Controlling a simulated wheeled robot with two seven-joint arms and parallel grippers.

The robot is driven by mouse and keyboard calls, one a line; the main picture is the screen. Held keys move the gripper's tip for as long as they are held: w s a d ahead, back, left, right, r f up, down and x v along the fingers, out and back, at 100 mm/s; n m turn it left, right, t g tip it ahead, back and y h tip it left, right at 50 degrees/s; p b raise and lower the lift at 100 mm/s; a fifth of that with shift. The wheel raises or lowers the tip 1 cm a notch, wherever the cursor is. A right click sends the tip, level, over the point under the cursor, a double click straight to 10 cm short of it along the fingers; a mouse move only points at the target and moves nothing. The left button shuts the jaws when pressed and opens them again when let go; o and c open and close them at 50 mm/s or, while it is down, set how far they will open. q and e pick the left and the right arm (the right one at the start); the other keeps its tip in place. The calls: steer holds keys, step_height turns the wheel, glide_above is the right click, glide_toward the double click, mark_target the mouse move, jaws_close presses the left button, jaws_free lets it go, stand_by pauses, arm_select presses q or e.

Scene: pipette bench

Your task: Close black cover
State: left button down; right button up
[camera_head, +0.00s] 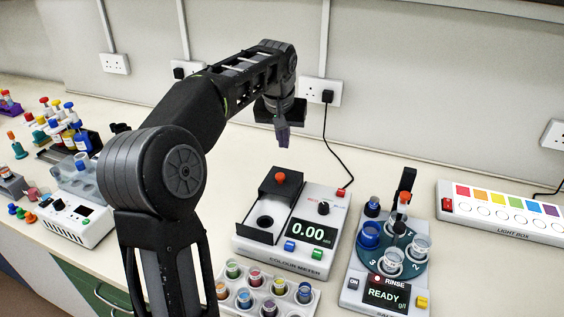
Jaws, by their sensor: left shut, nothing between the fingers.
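The colour meter (289,262) is a white box on the bench with a display reading 0.00. Its black cover (283,191), with an orange knob (280,177) on top, sits at the back of a black frame. The round dark well (265,222) in front of the cover is exposed. My left gripper (283,140) is shut and empty, pointing down above and behind the cover, apart from it. My right gripper is not in view.
A rack of coloured vials (268,289) stands in front of the meter. The rinse device (389,271), with cups on a turntable, is to its right. A light box (508,212) lies farther right. A black cable (333,150) runs from the wall socket to the meter.

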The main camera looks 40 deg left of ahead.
arm_select(q)
glide_above(284, 172)
steer(key=w, duration=0.1)
steer(key=f, duration=0.5)
steer(key=shift+a+f+p, duration=0.15)
steer(key=shift+a+p, duration=0.1)
steer(key=shift+p, duration=0.15)
steer(key=s, duration=0.1)
steer(key=s+d, duration=0.1)
steer(key=shift+s+d+f, duration=0.2)
steer(key=shift+s, duration=0.2)
steer(key=shift+s+d+f+p, duration=0.15)
steer(key=shift+s+f+p, duration=0.1)
steer(key=shift+s+p, duration=0.05)
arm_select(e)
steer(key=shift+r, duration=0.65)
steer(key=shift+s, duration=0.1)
